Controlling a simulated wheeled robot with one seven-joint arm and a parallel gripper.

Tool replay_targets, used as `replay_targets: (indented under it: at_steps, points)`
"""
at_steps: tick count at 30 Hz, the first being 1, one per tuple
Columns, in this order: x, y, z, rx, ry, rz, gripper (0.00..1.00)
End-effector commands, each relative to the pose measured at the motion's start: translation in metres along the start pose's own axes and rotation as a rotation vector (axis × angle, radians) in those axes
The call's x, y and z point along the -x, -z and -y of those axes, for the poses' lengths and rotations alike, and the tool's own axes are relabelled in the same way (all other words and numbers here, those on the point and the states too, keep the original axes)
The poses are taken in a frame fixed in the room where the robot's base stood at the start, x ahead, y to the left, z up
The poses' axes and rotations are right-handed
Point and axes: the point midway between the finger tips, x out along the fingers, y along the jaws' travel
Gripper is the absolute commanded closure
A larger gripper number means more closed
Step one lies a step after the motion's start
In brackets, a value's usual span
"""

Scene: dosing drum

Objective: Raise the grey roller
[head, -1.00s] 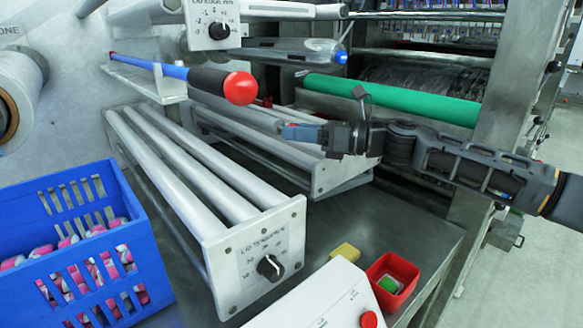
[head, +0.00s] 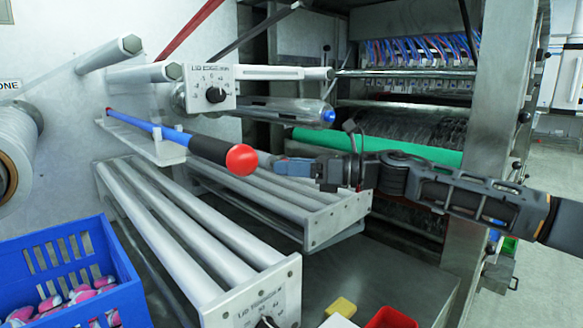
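Several grey rollers show in the head view, and I cannot tell which one the task means. A front bank of long grey rollers (head: 190,240) runs back from an end plate with a dial, cut off at the bottom. A second bank of grey rollers (head: 262,195) lies behind it to the right. Above, a grey cylinder with a clear, blue-tipped end (head: 290,110) sits beside the lid edge dial plate (head: 208,95). My gripper (head: 285,167) points left above the second bank, just right of a red ball knob. Its finger gap is not clear, and I see nothing held.
A blue and black bar with a red ball end (head: 241,160) lies on a white bracket close to my gripper. A green roller (head: 400,148) is behind my arm. A blue crate (head: 70,262), yellow block (head: 341,307) and red box (head: 391,318) are in front.

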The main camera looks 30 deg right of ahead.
Motion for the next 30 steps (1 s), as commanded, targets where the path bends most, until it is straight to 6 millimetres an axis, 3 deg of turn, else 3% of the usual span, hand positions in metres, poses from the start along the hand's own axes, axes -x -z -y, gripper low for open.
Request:
replay_targets:
  at_steps: [10,21,30]
  points:
    - [0.004,0.001,0.001,0.000,0.002,0.000,0.40]
    - [0.059,0.002,0.001,0.001,0.003,0.000,0.40]
    - [0.078,0.001,0.000,0.000,0.000,0.000,0.40]
